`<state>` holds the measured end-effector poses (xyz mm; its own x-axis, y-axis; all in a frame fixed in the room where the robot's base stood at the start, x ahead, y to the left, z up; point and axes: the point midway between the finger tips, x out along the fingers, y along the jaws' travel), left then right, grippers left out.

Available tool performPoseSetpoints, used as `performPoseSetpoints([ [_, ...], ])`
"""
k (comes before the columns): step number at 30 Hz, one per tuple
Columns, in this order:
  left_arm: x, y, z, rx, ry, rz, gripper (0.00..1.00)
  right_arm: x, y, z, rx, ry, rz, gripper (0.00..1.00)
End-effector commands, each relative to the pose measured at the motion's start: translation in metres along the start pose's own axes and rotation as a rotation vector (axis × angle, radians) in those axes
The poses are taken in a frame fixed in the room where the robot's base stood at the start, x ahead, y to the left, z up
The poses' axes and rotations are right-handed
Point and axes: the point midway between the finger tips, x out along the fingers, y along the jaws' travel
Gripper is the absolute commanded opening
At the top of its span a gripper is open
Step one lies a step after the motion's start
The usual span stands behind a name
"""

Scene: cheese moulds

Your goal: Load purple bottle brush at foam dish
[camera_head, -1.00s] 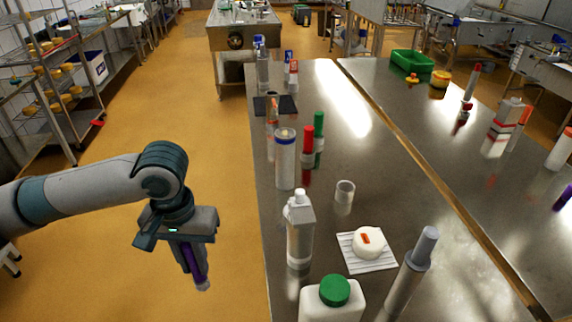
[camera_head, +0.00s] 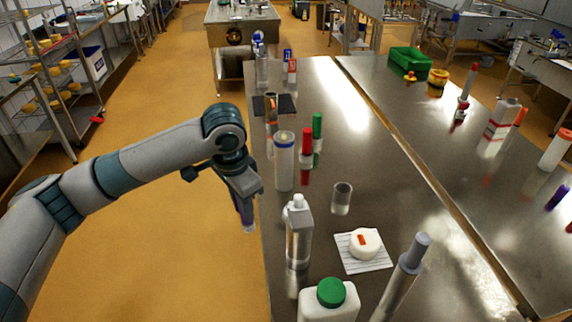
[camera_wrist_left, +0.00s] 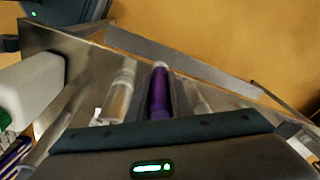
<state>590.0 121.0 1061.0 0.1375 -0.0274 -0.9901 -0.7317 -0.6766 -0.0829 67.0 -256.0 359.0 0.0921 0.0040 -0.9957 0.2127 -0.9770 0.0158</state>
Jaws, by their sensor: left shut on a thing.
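My left gripper (camera_head: 243,207) is shut on the purple bottle brush (camera_head: 245,214). It holds the brush, pointing down, just left of the steel table's left edge. In the left wrist view the purple brush (camera_wrist_left: 160,95) shows between the fingers, with a paler tip. I cannot tell for sure which thing is the foam dish. A pale ridged square (camera_head: 353,260) lies near the table's front, with a white round piece (camera_head: 364,242) with an orange mark on it. My right gripper is not in view.
Close to the table's left edge stand a white-topped bottle (camera_head: 298,233), a blue-rimmed cylinder (camera_head: 284,162) and a green-capped container (camera_head: 330,300). A clear cup (camera_head: 342,198), red tube (camera_head: 306,142) and grey-capped tube (camera_head: 410,265) stand nearby. Bare steel (camera_head: 400,195) lies right of the cup.

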Motion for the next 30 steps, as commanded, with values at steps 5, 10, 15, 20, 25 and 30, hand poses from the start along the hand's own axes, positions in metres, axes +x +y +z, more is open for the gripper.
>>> performPoseSetpoints([
  [5, -0.005, -0.008, -0.032, 0.182, 0.045, 0.007, 0.0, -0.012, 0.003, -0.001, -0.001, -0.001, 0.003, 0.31],
  [10, -0.007, -0.015, -0.058, 0.357, 0.09, 0.016, 0.0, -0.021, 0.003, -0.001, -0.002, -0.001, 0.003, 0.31],
  [15, -0.006, -0.021, -0.083, 0.526, 0.136, 0.031, 0.0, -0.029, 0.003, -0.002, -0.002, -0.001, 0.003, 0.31],
  [20, -0.005, -0.025, -0.104, 0.682, 0.181, 0.048, 0.0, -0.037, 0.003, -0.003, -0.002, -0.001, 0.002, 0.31],
  [25, -0.003, -0.028, -0.124, 0.843, 0.229, 0.071, 0.0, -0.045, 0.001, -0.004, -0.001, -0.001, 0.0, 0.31],
  [30, 0.002, -0.029, -0.14, 0.987, 0.274, 0.096, 0.0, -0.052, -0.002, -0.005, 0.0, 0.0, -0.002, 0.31],
])
